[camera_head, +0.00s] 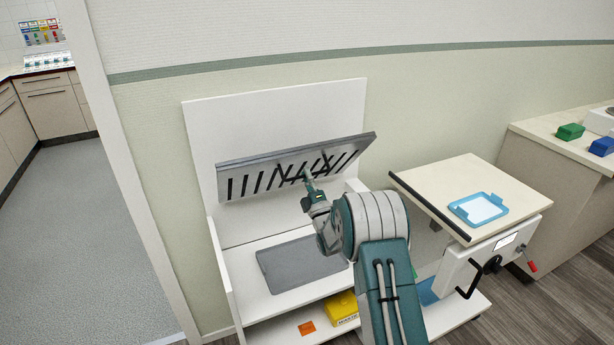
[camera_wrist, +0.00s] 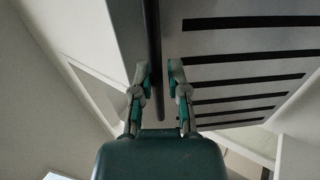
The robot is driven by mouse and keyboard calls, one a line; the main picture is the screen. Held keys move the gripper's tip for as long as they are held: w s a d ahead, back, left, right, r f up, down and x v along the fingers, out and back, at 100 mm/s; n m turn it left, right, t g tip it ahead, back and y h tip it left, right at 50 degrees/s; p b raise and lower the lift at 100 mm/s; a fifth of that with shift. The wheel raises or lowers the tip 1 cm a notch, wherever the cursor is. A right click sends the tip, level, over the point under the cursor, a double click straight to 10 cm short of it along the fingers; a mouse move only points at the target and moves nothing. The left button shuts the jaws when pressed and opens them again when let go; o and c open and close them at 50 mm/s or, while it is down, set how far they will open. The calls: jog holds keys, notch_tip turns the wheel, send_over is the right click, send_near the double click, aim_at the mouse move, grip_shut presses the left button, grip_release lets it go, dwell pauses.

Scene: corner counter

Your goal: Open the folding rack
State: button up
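The folding rack (camera_head: 236,187) is a grey panel with a row of dark slots, set against a white upright back board (camera_head: 205,125). It sits tilted out from the board, its slotted face toward the head camera. My gripper (camera_head: 303,172) is at the middle of the rack's slotted side. In the wrist view my gripper (camera_wrist: 160,75) has its fingers apart, one on each side of a thin dark bar (camera_wrist: 154,40). The slotted panel (camera_wrist: 215,48) lies to the right of the bar there. I cannot tell whether either finger touches the bar.
To the right stands a beige tilted table (camera_head: 440,180) with a blue tray (camera_head: 462,211) and a black crank (camera_head: 473,275).

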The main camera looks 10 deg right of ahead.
jog(key=shift+o, duration=1)
jog(key=shift+w+f, duration=0.1)
jog(key=shift+f, duration=0.1)
jog(key=shift+r, duration=0.15)
jog(key=v, duration=1.2)
